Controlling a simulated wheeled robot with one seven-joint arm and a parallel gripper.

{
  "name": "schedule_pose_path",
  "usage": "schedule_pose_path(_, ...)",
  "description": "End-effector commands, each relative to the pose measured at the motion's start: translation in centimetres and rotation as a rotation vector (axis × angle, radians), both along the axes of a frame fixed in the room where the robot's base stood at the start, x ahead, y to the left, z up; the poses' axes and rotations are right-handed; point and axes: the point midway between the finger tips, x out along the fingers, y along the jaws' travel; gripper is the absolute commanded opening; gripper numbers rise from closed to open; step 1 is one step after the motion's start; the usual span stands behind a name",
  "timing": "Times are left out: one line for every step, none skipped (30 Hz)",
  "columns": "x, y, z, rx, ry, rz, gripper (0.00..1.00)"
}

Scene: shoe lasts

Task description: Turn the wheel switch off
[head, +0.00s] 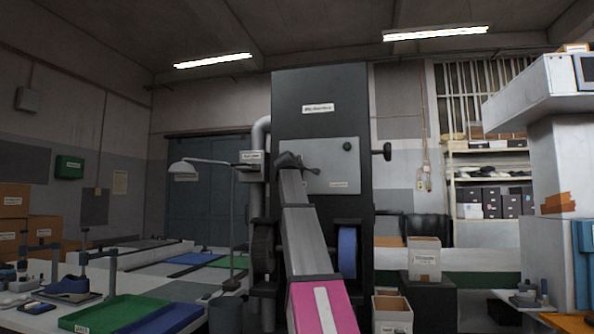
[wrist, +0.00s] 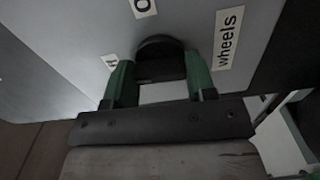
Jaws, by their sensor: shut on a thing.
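The wheel switch shows in the wrist view as a round black knob (wrist: 160,58) on a grey panel (wrist: 60,40). A "wheels" label (wrist: 227,38) is to its right and an "O" label (wrist: 145,6) is above it. My gripper (wrist: 159,76) has its two green fingers on either side of the knob, shut on it. I cannot tell which mark the knob points to. In the head view my gripper (head: 298,160) is at the left part of the light panel (head: 335,160) of a tall dark machine (head: 340,88), and hides the switch.
A blue wheel (head: 347,252) and a dark wheel (head: 263,250) flank my arm below. Benches with trays (head: 110,312) stand at the left.

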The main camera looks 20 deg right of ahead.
Motion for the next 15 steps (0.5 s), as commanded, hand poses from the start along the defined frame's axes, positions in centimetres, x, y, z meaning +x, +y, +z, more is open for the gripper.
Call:
schedule_pose_path(-0.04, 0.01, -0.08, -0.014, 0.011, -0.001, 0.27)
schedule_pose_path(-0.04, 0.02, -0.08, -0.023, 0.017, -0.001, 0.27)
schedule_pose_path(-0.04, 0.02, -0.08, -0.033, 0.023, -0.001, 0.27)
schedule_pose_path(-0.05, 0.02, -0.08, -0.038, 0.027, -0.001, 0.27)
schedule_pose_path(-0.05, 0.02, -0.08, -0.043, 0.031, -0.001, 0.27)
schedule_pose_path(-0.05, 0.02, -0.08, -0.05, 0.035, -0.001, 0.27)
schedule_pose_path(-0.05, 0.02, -0.09, -0.054, 0.038, -0.001, 0.27)
schedule_pose_path(-0.05, 0.02, -0.09, -0.057, 0.04, -0.001, 0.27)
schedule_pose_path(-0.05, 0.02, -0.09, -0.06, 0.042, -0.001, 0.27)
schedule_pose_path(-0.05, 0.02, -0.09, -0.062, 0.043, -0.001, 0.27)
schedule_pose_path(-0.05, 0.02, -0.09, -0.063, 0.045, -0.001, 0.27)
schedule_pose_path(-0.05, 0.02, -0.09, -0.064, 0.046, -0.001, 0.27)
schedule_pose_path(-0.05, 0.02, -0.1, -0.064, 0.046, -0.001, 0.27)
schedule_pose_path(-0.06, 0.02, -0.1, -0.065, 0.046, 0.0, 0.27)
schedule_pose_path(-0.05, 0.02, -0.1, -0.065, 0.046, 0.0, 0.27)
